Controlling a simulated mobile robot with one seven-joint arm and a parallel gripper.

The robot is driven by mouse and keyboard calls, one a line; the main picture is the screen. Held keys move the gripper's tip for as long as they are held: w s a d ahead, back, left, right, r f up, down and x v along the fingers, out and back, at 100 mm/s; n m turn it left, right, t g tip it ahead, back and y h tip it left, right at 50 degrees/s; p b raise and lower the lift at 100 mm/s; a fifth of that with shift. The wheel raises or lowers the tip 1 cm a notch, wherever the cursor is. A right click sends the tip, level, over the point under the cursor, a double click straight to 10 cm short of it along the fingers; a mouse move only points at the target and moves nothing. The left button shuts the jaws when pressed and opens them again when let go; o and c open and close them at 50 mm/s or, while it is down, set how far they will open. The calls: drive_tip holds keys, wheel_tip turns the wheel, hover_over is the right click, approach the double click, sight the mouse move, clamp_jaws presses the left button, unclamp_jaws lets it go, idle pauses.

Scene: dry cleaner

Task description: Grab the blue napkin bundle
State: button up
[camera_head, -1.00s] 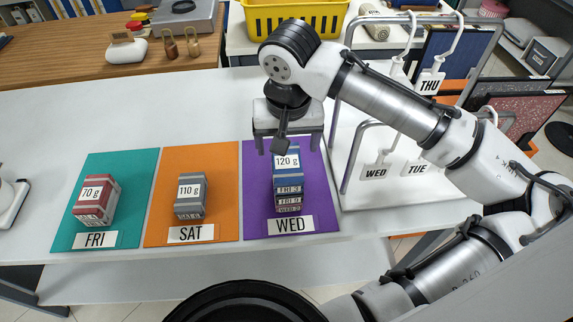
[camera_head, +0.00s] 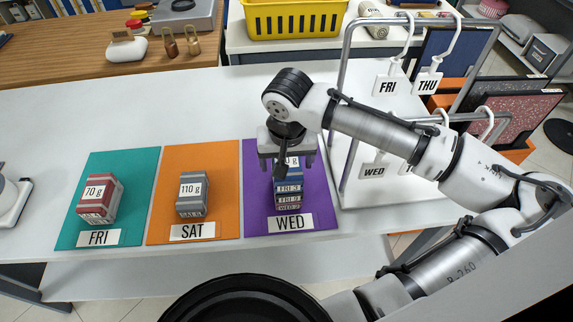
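The blue napkin bundle (camera_head: 289,188) stands on the purple mat (camera_head: 256,215) behind the WED label (camera_head: 290,223). Its front reads "FRI" on stacked bands, and its top tag, partly hidden, ends in "0 g". My gripper (camera_head: 288,172) is right above the bundle, pointing down. Its fingers are apart, one toward each side of the bundle's top. The gripper covers much of the bundle's top, and I cannot tell whether the fingers touch it.
A red bundle (camera_head: 101,197) stands on the teal mat (camera_head: 148,175), and a grey bundle (camera_head: 193,197) on the orange mat (camera_head: 215,160). A metal rack (camera_head: 347,110) with day hangers stands close on the right. A yellow basket (camera_head: 293,20) is at the back. White table shows behind the mats.

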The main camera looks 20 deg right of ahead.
drive_tip(key=c, duration=1)
drive_tip(key=shift+o, duration=0.2)
